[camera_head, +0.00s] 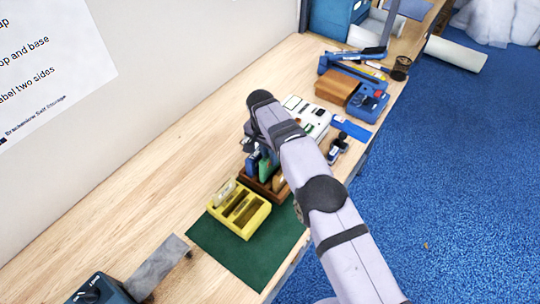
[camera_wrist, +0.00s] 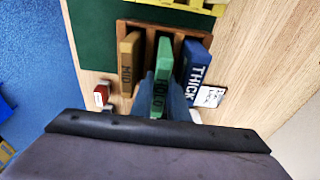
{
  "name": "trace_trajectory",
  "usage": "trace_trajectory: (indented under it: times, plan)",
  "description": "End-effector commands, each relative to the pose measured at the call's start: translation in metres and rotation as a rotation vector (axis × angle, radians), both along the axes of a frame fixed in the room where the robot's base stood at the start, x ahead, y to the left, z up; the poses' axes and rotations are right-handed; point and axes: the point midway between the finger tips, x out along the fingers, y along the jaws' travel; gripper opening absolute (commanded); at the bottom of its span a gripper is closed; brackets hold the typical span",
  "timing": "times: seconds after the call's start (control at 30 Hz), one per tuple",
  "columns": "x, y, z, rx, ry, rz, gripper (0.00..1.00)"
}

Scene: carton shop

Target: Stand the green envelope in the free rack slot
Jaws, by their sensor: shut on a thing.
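The green envelope (camera_wrist: 164,58) is in the jaws of my gripper (camera_wrist: 162,98), which is shut on it. In the wrist view its far end lies over the brown wooden rack (camera_wrist: 135,22), between a tan item marked MID (camera_wrist: 128,62) and a blue item marked THICK (camera_wrist: 197,70). I cannot tell how deep it sits in the rack. In the head view the green envelope (camera_head: 266,171) shows upright at the wooden rack, beside the blue item (camera_head: 253,164).
A yellow slotted rack (camera_head: 262,218) stands on the dark green mat (camera_head: 245,262), close in front of the wooden rack, with a pale item (camera_head: 223,192) in its left part. A white panelled object (camera_head: 311,113) and tools lie behind.

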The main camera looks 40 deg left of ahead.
Motion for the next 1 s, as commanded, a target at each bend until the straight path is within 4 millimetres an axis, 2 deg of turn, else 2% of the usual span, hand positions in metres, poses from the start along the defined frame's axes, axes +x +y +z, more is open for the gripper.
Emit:
trace_trajectory:
  times: [0.63,1.0]
  plan:
    - [0.0002,0.0002,-0.0017,0.001,0.000,0.000,0.00]
    - [0.0001,0.0001,-0.0106,0.000,0.000,0.000,0.00]
